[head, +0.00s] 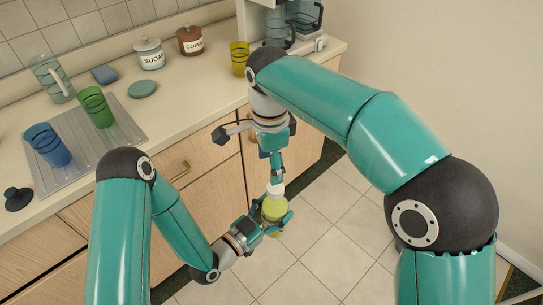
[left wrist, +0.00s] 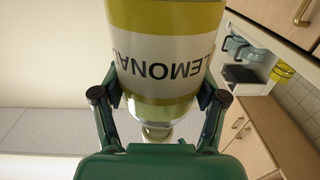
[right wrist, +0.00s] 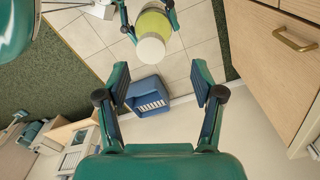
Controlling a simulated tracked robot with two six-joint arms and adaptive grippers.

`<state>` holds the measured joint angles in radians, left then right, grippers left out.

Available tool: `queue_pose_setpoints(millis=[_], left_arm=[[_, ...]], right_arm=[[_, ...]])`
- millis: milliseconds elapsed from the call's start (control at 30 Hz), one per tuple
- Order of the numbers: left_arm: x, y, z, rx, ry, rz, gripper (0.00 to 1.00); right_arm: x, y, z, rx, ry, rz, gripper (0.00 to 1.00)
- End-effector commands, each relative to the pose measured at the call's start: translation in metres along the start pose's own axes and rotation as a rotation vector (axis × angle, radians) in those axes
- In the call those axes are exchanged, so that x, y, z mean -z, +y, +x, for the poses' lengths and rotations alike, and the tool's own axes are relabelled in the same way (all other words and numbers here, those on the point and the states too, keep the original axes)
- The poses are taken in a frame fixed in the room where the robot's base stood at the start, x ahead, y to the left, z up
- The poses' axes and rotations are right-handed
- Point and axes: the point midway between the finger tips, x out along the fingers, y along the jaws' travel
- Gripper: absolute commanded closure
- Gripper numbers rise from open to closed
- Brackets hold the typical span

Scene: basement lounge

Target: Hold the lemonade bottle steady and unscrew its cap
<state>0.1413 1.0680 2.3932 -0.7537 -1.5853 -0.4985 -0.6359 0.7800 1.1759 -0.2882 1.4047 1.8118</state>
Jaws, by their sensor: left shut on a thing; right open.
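The lemonade bottle (head: 274,208) is yellow-green with a white cap (head: 277,189). It is held in the air in front of the counter, cap up. My left gripper (head: 273,217) is shut around its body; in the left wrist view the fingers flank the upside-down "LEMONADE" label (left wrist: 165,62). My right gripper (head: 276,172) is open just above the cap, pointing down. In the right wrist view the white cap (right wrist: 151,51) lies beyond the open, empty fingers, not between them. The bottle's lower end is partly hidden by my left gripper in the head view.
The counter (head: 185,100) behind carries a green cup (head: 96,107), a blue cup (head: 48,145), a yellow cup (head: 239,59), a sugar jar (head: 149,54) and a coffee jar (head: 190,40). A blue object (right wrist: 149,97) shows in the right wrist view. Tiled floor lies below.

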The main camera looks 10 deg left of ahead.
Motion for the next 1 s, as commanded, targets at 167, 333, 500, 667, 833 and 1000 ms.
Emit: queue_pose_setpoints(millis=[167, 333, 500, 667, 833, 1000], left_arm=[[0.001, 0.0, 0.0, 0.0, 0.003, 0.001, 1.0], [0.001, 0.0, 0.0, 0.0, 0.003, 0.001, 1.0], [0.002, 0.0, 0.0, 0.0, 0.005, 0.001, 1.0], [0.002, 0.0, 0.0, -0.001, 0.007, 0.002, 1.0], [0.003, 0.0, 0.0, -0.002, 0.009, 0.002, 1.0], [0.003, 0.001, 0.0, -0.003, 0.01, 0.003, 1.0]], right_arm=[[0.001, 0.001, 0.028, -0.006, 0.0, 0.002, 0.33], [0.001, 0.001, 0.051, -0.004, 0.0, 0.001, 0.33], [0.001, 0.001, 0.064, -0.002, 0.0, 0.001, 0.33], [0.001, 0.001, 0.068, -0.003, 0.0, 0.001, 0.33], [0.001, 0.0, 0.068, -0.002, 0.0, 0.001, 0.24], [0.001, 0.0, 0.068, 0.0, 0.0, 0.001, 0.52]])
